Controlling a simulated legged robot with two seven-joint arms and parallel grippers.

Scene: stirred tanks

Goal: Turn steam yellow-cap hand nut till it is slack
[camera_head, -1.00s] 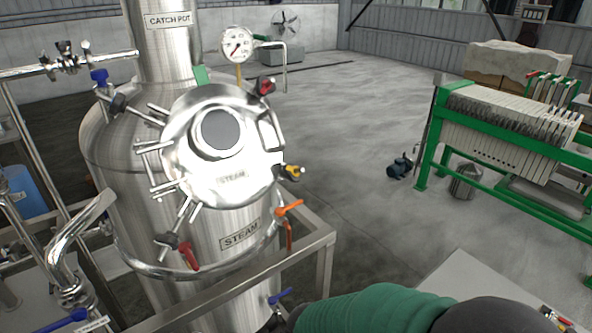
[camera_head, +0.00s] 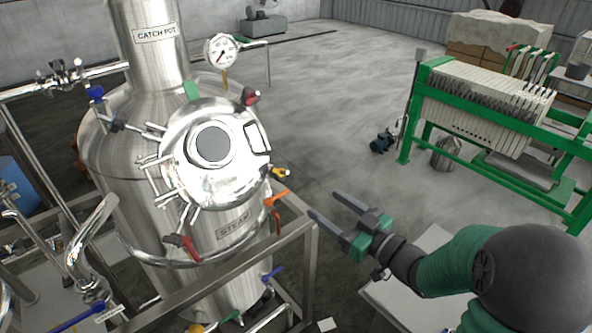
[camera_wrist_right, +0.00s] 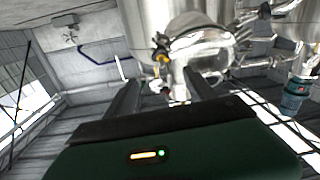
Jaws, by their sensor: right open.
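The yellow-cap hand nut (camera_head: 281,173) sits at the right edge of the round manway lid (camera_head: 190,170) on the steel tank marked STEAM. The fingers also show in the right wrist view (camera_wrist_right: 158,88). My left gripper is not in view.
A pressure gauge (camera_head: 222,50) stands above. A steel frame rail (camera_head: 235,262) runs in front of the tank.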

